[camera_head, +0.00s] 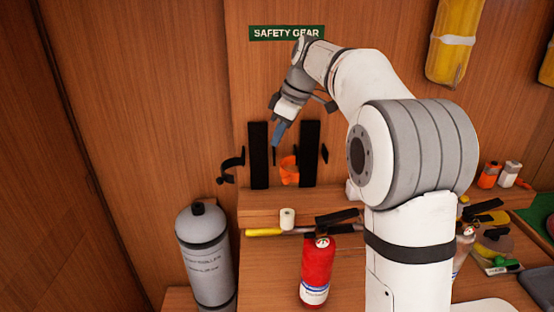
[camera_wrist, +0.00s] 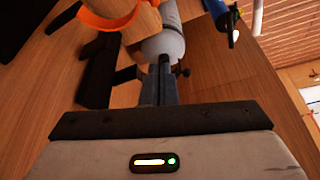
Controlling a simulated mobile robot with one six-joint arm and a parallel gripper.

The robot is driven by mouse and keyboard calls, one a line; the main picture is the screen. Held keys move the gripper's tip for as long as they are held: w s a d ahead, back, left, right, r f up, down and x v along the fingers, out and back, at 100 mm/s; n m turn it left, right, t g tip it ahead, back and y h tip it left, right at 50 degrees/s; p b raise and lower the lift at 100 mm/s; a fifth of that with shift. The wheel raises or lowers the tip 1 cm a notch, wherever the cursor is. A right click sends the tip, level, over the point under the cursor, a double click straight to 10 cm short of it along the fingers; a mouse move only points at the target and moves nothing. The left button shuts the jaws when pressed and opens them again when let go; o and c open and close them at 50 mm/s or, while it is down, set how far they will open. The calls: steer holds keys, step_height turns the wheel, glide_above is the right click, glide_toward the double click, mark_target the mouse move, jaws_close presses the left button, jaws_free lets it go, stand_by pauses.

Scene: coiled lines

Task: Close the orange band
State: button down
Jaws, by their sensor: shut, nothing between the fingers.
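The orange band (camera_head: 288,172) is on the wooden wall between two upright black strips (camera_head: 258,155), below the green SAFETY GEAR sign. In the wrist view the curved orange band (camera_wrist: 100,21) shows at the upper left, partly cut off by the frame edge. I cannot tell whether it is open or closed. My gripper (camera_head: 276,145) is shut and empty, pointing down just above and left of the band in the head view. In the wrist view its fingertips (camera_wrist: 164,70) are to the right of the band, apart from it in the picture.
A black curved clamp (camera_head: 231,165) sticks out left of the strips. A grey cylinder (camera_head: 205,255) stands at lower left. My arm hides part of the right side.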

step_height(320, 180, down, 10)
steer(key=p, duration=0.3)
steer(key=shift+d, duration=0.25)
steer(key=shift+s, duration=0.1)
